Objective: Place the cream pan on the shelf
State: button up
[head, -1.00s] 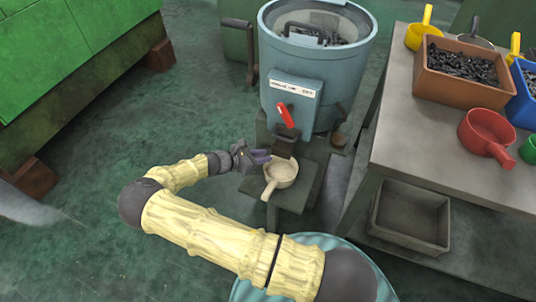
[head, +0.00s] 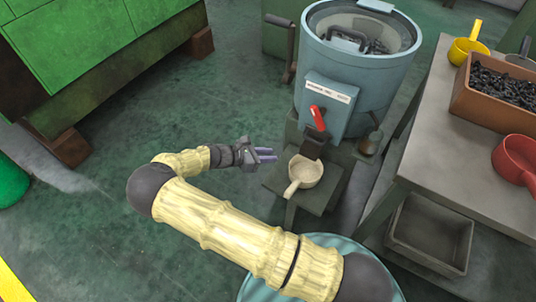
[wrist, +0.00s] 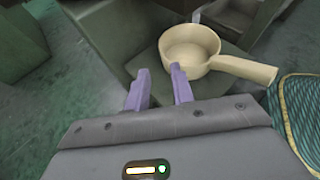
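The cream pan (head: 305,171) sits upright on a small dark green shelf (head: 321,199) below the spout of the blue-grey machine (head: 352,70). Its handle points towards me in the head view. My gripper (head: 266,155) is just left of the pan, its purple fingers pointing right. In the wrist view the cream pan (wrist: 190,48) is ahead and right, its handle reaching right. There my gripper (wrist: 158,88) has its two fingers apart with nothing between them. The right fingertip overlaps the pan's near rim in the picture; I cannot tell whether they touch.
A grey workbench (head: 440,160) stands at the right with a red pan (head: 516,158), a yellow pan (head: 466,50) and a brown bin (head: 500,112) of dark parts. A grey bin (head: 428,232) is beneath it. A green cabinet (head: 85,50) stands at upper left.

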jog(key=shift+d, duration=0.1)
jog(key=s+d+r+m+y, duration=0.5)
jog(key=s+r+m+y, duration=0.1)
jog(key=s+r+m, duration=0.3)
jog(key=s+d+r+m+g+y, duration=0.1)
jog(key=s+d+r+m+y, duration=0.4)
jog(key=s+r+m, duration=0.4)
notch_tip(320, 180, up, 4)
jog(key=m+y, duration=0.1)
jog(key=m, duration=0.3)
jog(key=shift+d+f+y, duration=0.25)
jog(key=shift+y, duration=0.05)
